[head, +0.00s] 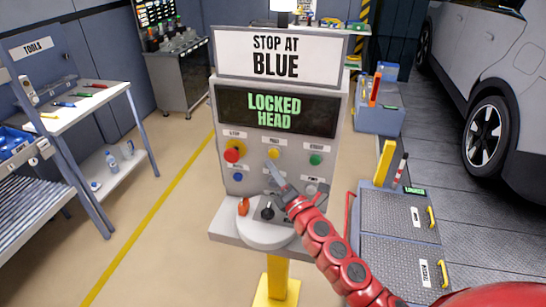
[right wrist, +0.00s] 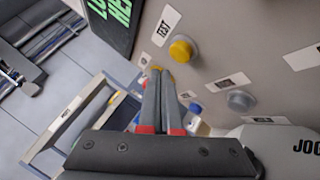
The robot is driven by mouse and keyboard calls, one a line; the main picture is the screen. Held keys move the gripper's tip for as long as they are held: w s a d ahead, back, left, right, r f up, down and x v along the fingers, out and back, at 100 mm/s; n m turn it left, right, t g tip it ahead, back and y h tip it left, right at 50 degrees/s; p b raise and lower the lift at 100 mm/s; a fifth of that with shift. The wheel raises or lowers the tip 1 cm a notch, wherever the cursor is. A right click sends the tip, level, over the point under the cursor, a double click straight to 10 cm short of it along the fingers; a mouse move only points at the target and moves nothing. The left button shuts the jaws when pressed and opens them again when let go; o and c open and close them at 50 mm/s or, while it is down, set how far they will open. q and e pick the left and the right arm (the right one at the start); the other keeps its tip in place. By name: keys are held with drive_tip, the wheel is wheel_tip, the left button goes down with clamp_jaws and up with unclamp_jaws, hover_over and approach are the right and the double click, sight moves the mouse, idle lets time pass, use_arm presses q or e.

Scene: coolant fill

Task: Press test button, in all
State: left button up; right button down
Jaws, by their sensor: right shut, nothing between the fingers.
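The control console (head: 225,110) stands in the middle, with a sign reading "STOP AT BLUE" and a screen (head: 278,112) reading "LOCKED HEAD". The yellow test button (head: 273,153) is in the upper button row. In the right wrist view, the yellow button (right wrist: 181,50) sits beside a label that appears to read "TEST". My right gripper (head: 269,164) is shut and empty, its tips just below the yellow button in the head view. In the right wrist view the closed fingertips (right wrist: 160,72) are beside that button; contact is not visible. My left gripper is out of view.
A red stop button (head: 232,155) is left of the yellow one, a green button (head: 316,159) right, a blue button (head: 238,177) lower left. A joystick (head: 267,212) stands on the ledge below. A tool table (head: 75,110) is left, a car (head: 500,60) right.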

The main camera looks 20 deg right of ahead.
drive_tip(key=shift+w+d, duration=0.3)
drive_tip(key=shift+w, duration=0.2)
idle(1.8)
drive_tip(key=shift+w+d+b, duration=0.3)
drive_tip(key=shift+w, duration=0.05)
drive_tip(key=shift+w+d, duration=0.2)
drive_tip(key=shift+w, duration=0.2)
idle(0.7)
drive_tip(key=shift+s, duration=0.15)
drive_tip(key=shift+s+a, duration=0.45)
drive_tip(key=shift+s, duration=0.2)
